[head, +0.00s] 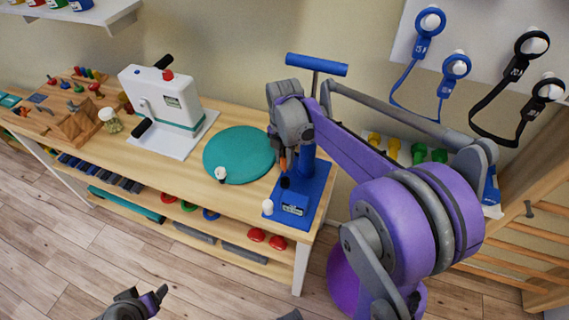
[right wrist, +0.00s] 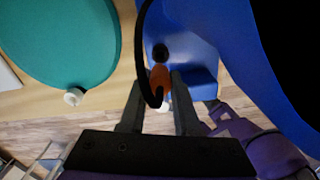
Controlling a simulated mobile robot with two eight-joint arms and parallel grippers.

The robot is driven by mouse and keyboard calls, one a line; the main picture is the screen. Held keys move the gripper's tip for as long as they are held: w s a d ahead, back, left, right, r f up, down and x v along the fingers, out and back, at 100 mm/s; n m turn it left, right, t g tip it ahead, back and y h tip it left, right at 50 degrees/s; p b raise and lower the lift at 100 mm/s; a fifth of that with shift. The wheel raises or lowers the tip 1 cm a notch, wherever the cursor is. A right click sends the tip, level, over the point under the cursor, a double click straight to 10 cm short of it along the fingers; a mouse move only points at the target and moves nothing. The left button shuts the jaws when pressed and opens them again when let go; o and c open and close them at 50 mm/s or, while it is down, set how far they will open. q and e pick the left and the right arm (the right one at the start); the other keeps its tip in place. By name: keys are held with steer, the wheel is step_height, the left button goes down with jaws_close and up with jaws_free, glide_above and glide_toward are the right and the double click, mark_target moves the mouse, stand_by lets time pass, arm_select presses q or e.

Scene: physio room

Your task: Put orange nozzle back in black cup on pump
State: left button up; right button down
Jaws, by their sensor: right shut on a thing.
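The blue pump (head: 302,170) stands upright on its blue base at the right end of the wooden bench. The black cup (head: 285,183) is on that base and also shows in the right wrist view (right wrist: 160,52). My right gripper (head: 283,162) is shut on the orange nozzle (right wrist: 158,77), close by the cup. In the head view the nozzle seems just above the cup; I cannot tell if they touch. The black hose (right wrist: 143,35) curves to the nozzle. My left gripper (head: 152,299) is low at the bottom edge, far from the pump; its opening is unclear.
A teal disc (head: 238,153) with a white plug lies left of the pump. A small white piece (head: 267,207) is by the base's front corner. A white hand-crank machine (head: 165,105) stands further left. Resistance bands hang on the wall at right.

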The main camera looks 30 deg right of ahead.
steer(key=shift+g+y, duration=0.3)
steer(key=f, duration=0.8)
steer(key=shift+w, duration=0.2)
steer(key=shift+d+r, duration=0.1)
steer(key=shift+d, duration=0.1)
steer(key=shift+s+r, duration=0.1)
steer(key=shift+s, duration=0.2)
arm_select(q)
steer(key=shift+w+d+f, duration=0.25)
steer(key=shift+w+f, duration=0.15)
steer(key=shift+w, duration=0.1)
steer(key=shift+w+d+f, duration=0.25)
steer(key=shift+w+f, duration=0.15)
steer(key=shift+w, duration=0.1)
